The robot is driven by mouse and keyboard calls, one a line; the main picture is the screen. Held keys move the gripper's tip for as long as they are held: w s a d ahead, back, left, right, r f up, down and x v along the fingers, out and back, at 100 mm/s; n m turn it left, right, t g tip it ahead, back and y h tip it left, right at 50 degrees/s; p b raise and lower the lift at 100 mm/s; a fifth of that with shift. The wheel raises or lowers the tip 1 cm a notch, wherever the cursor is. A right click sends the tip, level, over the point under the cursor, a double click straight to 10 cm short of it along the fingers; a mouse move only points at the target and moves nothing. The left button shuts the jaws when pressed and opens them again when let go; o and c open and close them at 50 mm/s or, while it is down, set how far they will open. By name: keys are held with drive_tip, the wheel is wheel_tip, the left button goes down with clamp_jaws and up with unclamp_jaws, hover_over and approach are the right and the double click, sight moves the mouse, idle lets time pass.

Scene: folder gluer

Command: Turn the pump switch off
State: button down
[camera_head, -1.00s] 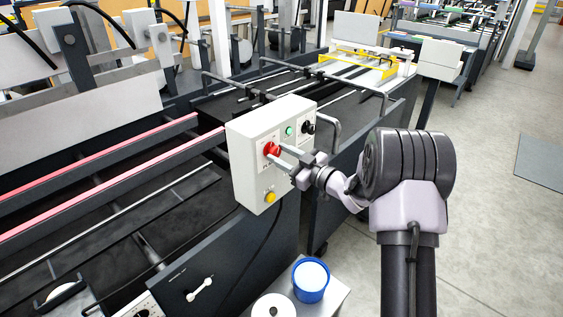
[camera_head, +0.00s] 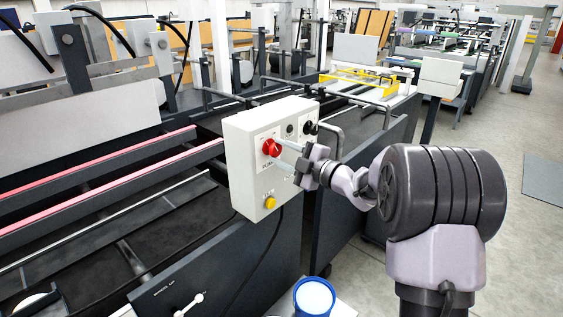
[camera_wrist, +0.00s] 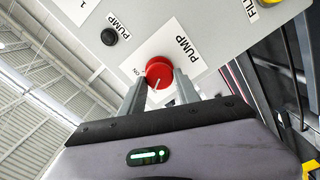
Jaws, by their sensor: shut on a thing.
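The pump switch is a red rotary knob (camera_head: 271,147) on the front of a pale control box (camera_head: 245,165). In the wrist view the red knob (camera_wrist: 159,72) sits on a white plate marked PUMP, with a pale pointer line on its face. My gripper (camera_head: 284,155) reaches in from the right and is shut on the knob, one finger on each side in the wrist view (camera_wrist: 160,83). A small round lamp (camera_wrist: 109,36) beside another PUMP label is dark; it also looks dark in the head view (camera_head: 290,130).
A black knob (camera_head: 310,127) sits at the box's upper right and a yellow button (camera_head: 270,203) lies below the red knob. A bent metal bar (camera_head: 333,135) stands right of the box. A blue tub (camera_head: 314,297) is below. Open floor lies at the right.

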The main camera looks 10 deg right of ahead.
drive_tip(key=shift+n+b, duration=0.6)
drive_tip(key=shift+n, duration=0.1)
drive_tip(key=c, duration=0.9)
unclamp_jaws()
drive_tip(key=p+v, duration=0.4)
drive_tip(key=v, duration=1.3)
drive_tip(key=shift+s+d, duration=0.1)
drive_tip(key=shift+s, duration=0.1)
drive_tip(key=shift+w+r, duration=0.1)
